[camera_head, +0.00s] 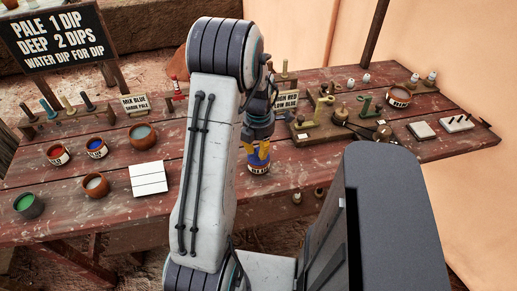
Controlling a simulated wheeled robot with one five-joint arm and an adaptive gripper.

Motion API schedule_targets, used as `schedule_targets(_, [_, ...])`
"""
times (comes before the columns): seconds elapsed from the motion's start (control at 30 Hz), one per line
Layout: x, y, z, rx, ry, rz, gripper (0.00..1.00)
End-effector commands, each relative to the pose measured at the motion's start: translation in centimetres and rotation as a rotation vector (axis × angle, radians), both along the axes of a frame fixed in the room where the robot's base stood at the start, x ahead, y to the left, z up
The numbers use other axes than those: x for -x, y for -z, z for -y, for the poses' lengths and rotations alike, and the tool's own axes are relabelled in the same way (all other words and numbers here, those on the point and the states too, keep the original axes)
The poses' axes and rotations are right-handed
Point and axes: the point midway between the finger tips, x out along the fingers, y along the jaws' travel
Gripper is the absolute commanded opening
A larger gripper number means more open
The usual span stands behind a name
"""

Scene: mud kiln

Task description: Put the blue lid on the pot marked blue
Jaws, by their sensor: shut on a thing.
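My gripper (258,154), with yellow fingertips, points down over the table to the right of my pale arm link. It is shut on the blue lid (258,163), of which only a little shows below the fingers. The lid is at the mouth of a small labelled pot (258,171). I cannot tell whether the lid rests on the rim or is just above it, and the label is too small to read. At the left, another labelled pot (96,149) holds something blue.
On the left stand a reddish labelled pot (58,154), a green-filled pot (28,205), brown bowls (96,185) and a white tile (149,178). A wooden board with tools (325,128) lies to the right of my gripper. Small sign boards (135,103) stand behind.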

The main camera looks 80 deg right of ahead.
Motion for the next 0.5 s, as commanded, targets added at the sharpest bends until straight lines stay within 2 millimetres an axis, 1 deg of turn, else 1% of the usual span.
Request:
schedule_targets(0.07, [0.00,-0.03,0.01,0.000,0.000,0.000,0.00])
schedule_targets(0.1, [0.00,-0.03,0.01,0.000,0.000,0.000,0.23])
schedule_targets(0.37, [0.00,-0.02,0.01,0.000,0.000,0.000,0.46])
schedule_targets(0.5, [-0.01,-0.02,0.01,0.000,0.000,0.000,0.46])
